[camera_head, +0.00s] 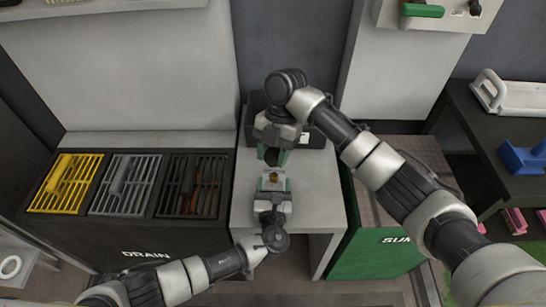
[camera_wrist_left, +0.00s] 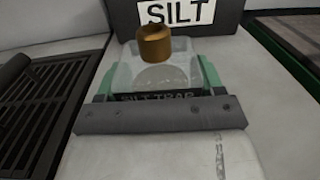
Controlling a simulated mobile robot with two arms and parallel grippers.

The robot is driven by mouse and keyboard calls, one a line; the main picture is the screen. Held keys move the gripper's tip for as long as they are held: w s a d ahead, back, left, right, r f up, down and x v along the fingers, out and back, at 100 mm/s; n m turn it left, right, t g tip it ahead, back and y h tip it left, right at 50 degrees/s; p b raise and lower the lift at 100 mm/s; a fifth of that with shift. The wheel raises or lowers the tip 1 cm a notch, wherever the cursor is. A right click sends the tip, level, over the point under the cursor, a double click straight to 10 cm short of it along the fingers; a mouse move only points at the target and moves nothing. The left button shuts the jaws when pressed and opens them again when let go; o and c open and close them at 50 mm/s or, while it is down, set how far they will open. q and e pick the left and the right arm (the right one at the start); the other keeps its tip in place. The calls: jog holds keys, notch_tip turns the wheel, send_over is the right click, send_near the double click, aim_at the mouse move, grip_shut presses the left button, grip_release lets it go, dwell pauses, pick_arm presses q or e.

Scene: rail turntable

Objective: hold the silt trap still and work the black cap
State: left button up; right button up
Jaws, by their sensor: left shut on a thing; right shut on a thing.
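The silt trap (camera_wrist_left: 130,75) is a clear box with a "SILT TRAP" label and a bare brass neck (camera_wrist_left: 155,43) on top. My left gripper (camera_head: 273,182) is shut on the trap, with green fingers along its sides, over the light table. The trap also shows between the fingers in the head view. My right gripper (camera_head: 275,157) is just above it in the head picture and shut on a small dark thing, which looks like the black cap (camera_head: 271,157). The cap is apart from the neck. My right gripper is not seen in the left wrist view.
A dark box (camera_head: 312,137) labelled SILT stands at the table's back. A DRAIN unit with yellow (camera_head: 65,183), grey (camera_head: 124,185) and dark (camera_head: 192,187) grates is on the left. A green SUMP bin (camera_head: 360,250) is on the right. The light table (camera_head: 320,190) has bare room at right.

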pick_arm(q)
jog(key=o, duration=1.4)
jog(key=shift+c, duration=0.2)
jog(key=s, duration=1.2)
jog(key=shift+a, duration=0.3)
